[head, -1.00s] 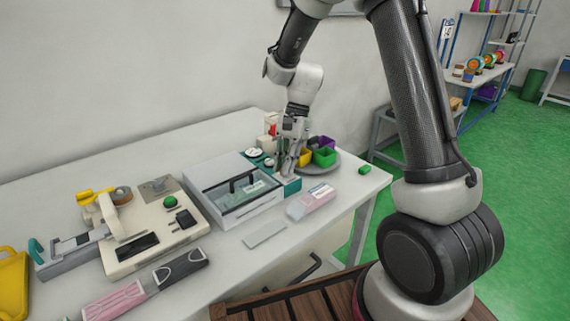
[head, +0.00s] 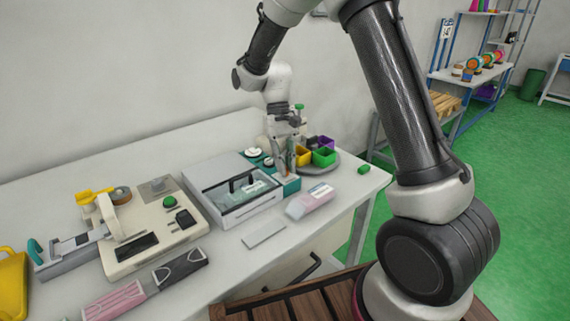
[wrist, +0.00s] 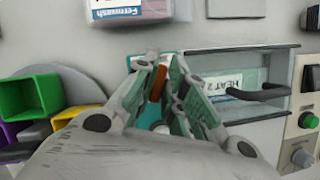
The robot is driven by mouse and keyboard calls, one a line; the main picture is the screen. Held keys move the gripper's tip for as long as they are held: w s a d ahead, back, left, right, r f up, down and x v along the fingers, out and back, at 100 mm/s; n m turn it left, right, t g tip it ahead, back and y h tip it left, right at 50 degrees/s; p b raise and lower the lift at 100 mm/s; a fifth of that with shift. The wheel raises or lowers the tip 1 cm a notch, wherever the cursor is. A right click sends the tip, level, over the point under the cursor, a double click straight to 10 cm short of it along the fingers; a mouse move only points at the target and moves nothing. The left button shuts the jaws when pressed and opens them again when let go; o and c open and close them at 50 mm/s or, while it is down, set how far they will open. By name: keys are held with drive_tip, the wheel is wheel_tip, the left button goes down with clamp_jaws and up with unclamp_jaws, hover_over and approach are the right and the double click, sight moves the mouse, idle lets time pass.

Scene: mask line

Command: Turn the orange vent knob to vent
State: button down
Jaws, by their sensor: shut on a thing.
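The orange vent knob (wrist: 157,83) shows as a narrow orange strip between my fingers in the wrist view. It sits at the teal unit (wrist: 139,58), which is also in the head view (head: 289,187) at the right end of the lidded box. My gripper (wrist: 163,66) is shut on the knob, with a finger on each side. In the head view, my gripper (head: 283,168) points down over the teal unit. The fingers hide most of the knob, and its pointer and any vent mark cannot be read.
A clear-lidded box (head: 236,193) with a black handle stands left of the teal unit. Green (head: 323,157) and yellow (head: 303,156) bins stand close on the right. A pink-and-white pack (head: 309,201) lies in front. The table's front right is mostly clear.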

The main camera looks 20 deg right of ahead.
drive_tip(key=shift+s+f+n+h, duration=0.15)
drive_tip(key=shift+n+h, duration=0.3)
drive_tip(key=shift+n, duration=0.6)
drive_tip(key=shift+s+f+n+h, duration=0.1)
drive_tip(key=shift+n+h, duration=0.35)
drive_tip(key=shift+n, duration=0.6)
drive_tip(key=c, duration=1.5)
unclamp_jaws()
drive_tip(key=shift+w+r, duration=0.1)
drive_tip(key=shift+w, duration=0.05)
drive_tip(key=v, duration=1.2)
